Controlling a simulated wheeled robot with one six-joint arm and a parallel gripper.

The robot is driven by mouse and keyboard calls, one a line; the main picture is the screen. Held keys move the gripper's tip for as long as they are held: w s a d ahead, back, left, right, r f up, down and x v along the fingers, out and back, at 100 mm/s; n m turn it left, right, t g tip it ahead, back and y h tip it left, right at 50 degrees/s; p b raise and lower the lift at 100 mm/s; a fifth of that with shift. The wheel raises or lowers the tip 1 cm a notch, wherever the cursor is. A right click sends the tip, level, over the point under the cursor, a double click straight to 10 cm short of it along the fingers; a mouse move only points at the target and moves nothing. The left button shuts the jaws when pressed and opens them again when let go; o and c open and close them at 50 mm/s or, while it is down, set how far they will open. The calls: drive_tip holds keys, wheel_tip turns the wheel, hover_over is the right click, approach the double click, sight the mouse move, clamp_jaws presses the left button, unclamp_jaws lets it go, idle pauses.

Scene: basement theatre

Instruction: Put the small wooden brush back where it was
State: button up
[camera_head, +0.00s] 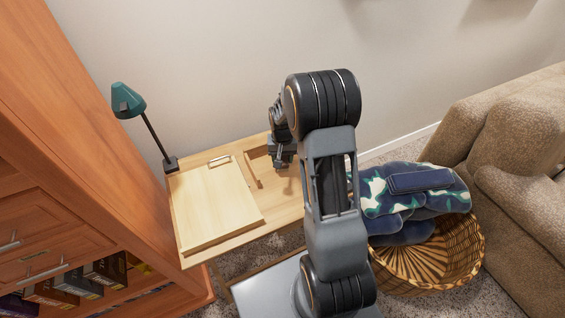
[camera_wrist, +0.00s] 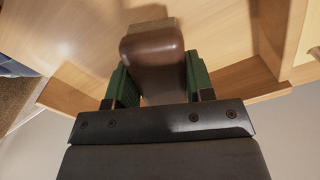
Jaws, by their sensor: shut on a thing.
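The small wooden brush (camera_wrist: 152,48) shows in the wrist view as a rounded, dark brown block with a paler part at its far end. My gripper (camera_wrist: 158,78) has a green finger on each side of it and is shut on it. In the head view my gripper (camera_head: 281,160) is over the back right part of the light wooden desk (camera_head: 230,243), near the wall. I cannot make out the brush there. The wrist view does not clearly show whether the brush touches the desk.
A pale board (camera_head: 215,205) with a handle lies on the desk's left side. A teal lamp (camera_head: 128,101) stands at its back left corner. A wooden cabinet (camera_head: 85,150) is at left. A wicker basket (camera_head: 432,262) with blue patterned cloth (camera_head: 410,190) and a sofa (camera_head: 515,170) are at right.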

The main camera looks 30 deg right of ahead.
drive_tip(key=shift+f, duration=1.25)
drive_tip(key=shift+f, duration=0.1)
drive_tip(key=shift+f+b, duration=0.15)
drive_tip(key=shift+b, duration=0.15)
drive_tip(key=o, duration=1)
drive_tip(key=shift+c, duration=0.2)
